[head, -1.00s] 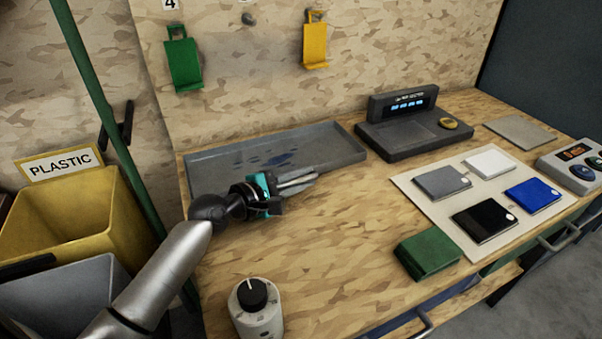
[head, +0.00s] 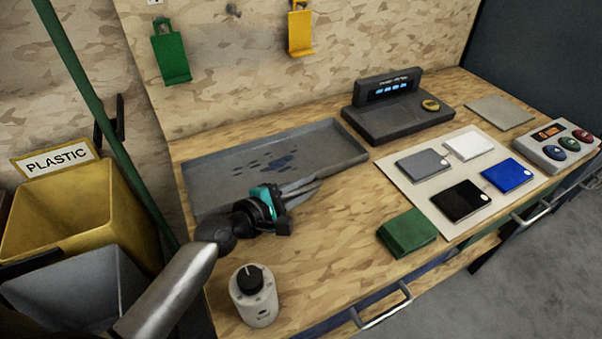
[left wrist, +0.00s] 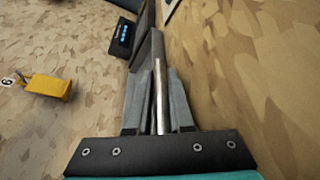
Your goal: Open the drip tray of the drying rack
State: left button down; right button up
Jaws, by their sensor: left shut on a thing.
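A shallow grey tray (head: 310,150) with dark blue marks on its floor lies on the bench against the back wall. My left gripper (head: 308,187) is at its front edge, its fingers pointing right along that edge. In the left wrist view the fingers (left wrist: 158,100) are closed around a thin metallic strip (left wrist: 160,75), which appears to be the tray's front rim. A grey wall (left wrist: 150,45) continues beyond the fingertips. The exact contact is partly hidden by the fingers. No separate rack structure can be told apart. My right gripper is not in view.
A dark console (head: 395,122) stands right of the tray. A pale mat (head: 420,198) bears several coloured cards. A green block (head: 408,232) and a white knob unit (head: 255,297) stand near the front. Bins (head: 85,215) are at left. Bare bench lies in front of the tray.

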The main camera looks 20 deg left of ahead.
aim_at(290, 196)
pick_arm(q)
jog(key=shift+s+d+f, duration=0.1)
jog(key=shift+s+f, duration=0.05)
jog(key=shift+f, duration=0.15)
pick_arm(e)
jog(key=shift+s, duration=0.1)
pick_arm(q)
jog(key=c, duration=1.1)
grip_release()
jog(key=shift+c, duration=0.2)
jog(key=shift+r, duration=0.1)
jog(key=shift+r, duration=0.1)
jog(key=v, duration=0.5)
jog(key=shift+s+r+p, duration=0.1)
jog(key=shift+p, duration=0.2)
jog(key=b+v, duration=0.1)
jog(key=v, duration=0.6)
jog(key=shift+s+a+b, duration=0.45)
jog(key=shift+s+b, duration=0.2)
jog(key=shift+s, duration=0.05)
jog(key=shift+s+a+r+b, duration=0.25)
jog(key=shift+s+r+b, duration=0.05)
jog(key=shift+s, duration=0.25)
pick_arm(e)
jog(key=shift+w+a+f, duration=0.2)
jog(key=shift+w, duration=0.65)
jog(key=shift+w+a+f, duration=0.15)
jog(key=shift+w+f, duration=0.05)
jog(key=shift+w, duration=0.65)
